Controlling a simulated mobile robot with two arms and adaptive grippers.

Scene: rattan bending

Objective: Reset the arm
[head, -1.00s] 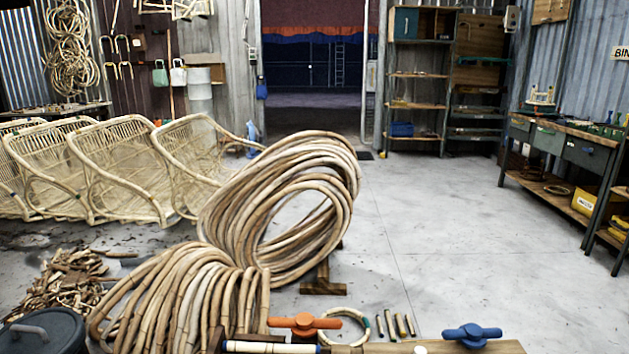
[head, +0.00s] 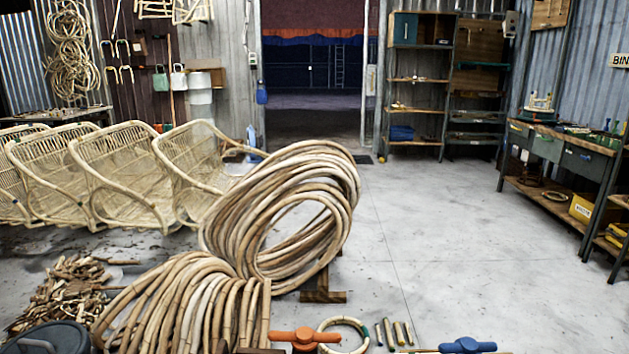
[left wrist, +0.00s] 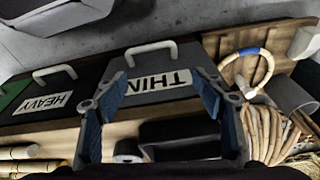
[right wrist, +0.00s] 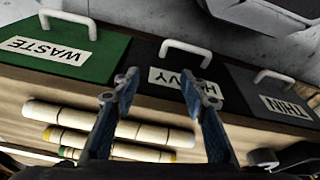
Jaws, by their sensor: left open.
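My left gripper (left wrist: 158,80) shows in the left wrist view, open, with nothing between its blue-lined fingers. It is over a dark panel labelled THIN (left wrist: 162,82) with a white handle. My right gripper (right wrist: 158,80) shows in the right wrist view, its fingers apart and empty. It is over a panel labelled HEAVY (right wrist: 185,85), beside a green one labelled WASTE (right wrist: 60,55). Neither gripper nor arm shows in the head view.
Pale rods (right wrist: 110,122) lie on the wooden bench close to my right gripper. A rattan coil (left wrist: 255,125) is right of my left gripper. Ahead stand big rattan coils (head: 325,180), an orange handle (head: 304,338) and a blue one (head: 467,346). The floor (head: 430,250) at right is clear.

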